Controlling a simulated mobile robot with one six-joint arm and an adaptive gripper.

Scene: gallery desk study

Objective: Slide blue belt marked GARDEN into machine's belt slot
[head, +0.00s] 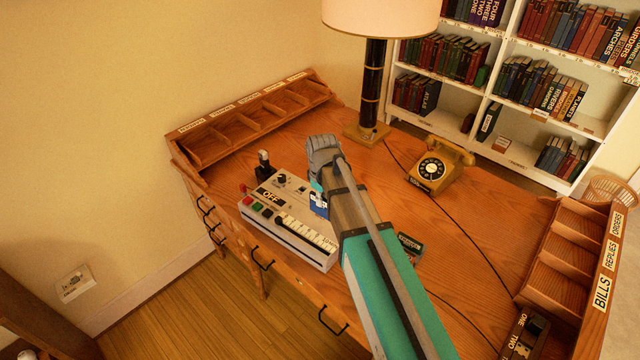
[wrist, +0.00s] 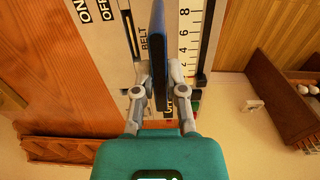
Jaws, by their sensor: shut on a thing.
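My gripper (wrist: 162,92) is shut on the blue belt (wrist: 158,45), which stands edge-on between the fingers in the wrist view. In the head view a small patch of the blue belt (head: 320,205) shows beside my arm, over the machine. The belt's GARDEN marking cannot be read.
The wooden desk (head: 400,225) has a yellow telephone (head: 440,165) and a lamp (head: 370,90) at the back. Pigeonhole racks stand at the left (head: 245,118) and right (head: 572,255). A small dark block (head: 410,246) lies right of my arm.

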